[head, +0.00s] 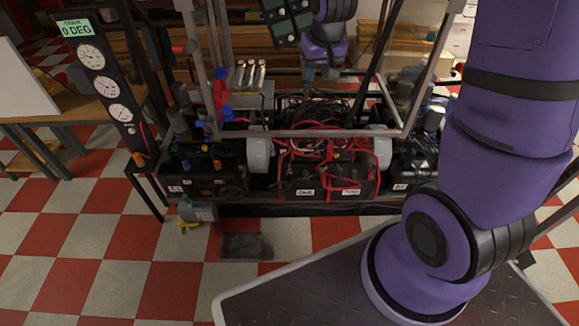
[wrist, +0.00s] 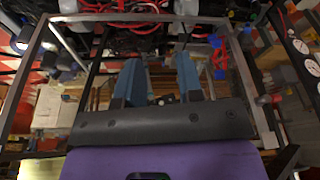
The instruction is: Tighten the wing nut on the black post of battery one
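Battery one (head: 297,181) is a black box with a small white label that seems to read "ONE". It sits low in the middle of the frame in the head view, beside battery two (head: 351,191). Red cables cross over both, and the black post and wing nut are too small to make out. My gripper (wrist: 158,78) shows in the wrist view with two blue fingers apart and nothing between them. In the head view my wrist is above and behind the batteries, clear of them. Red cables (wrist: 122,6) also show at the top of the wrist view.
A grey metal frame (head: 330,132) surrounds the space above the batteries. Pale cylinders (head: 259,154) flank them. A gauge panel reading "0 DEG" (head: 76,28) stands at the left.

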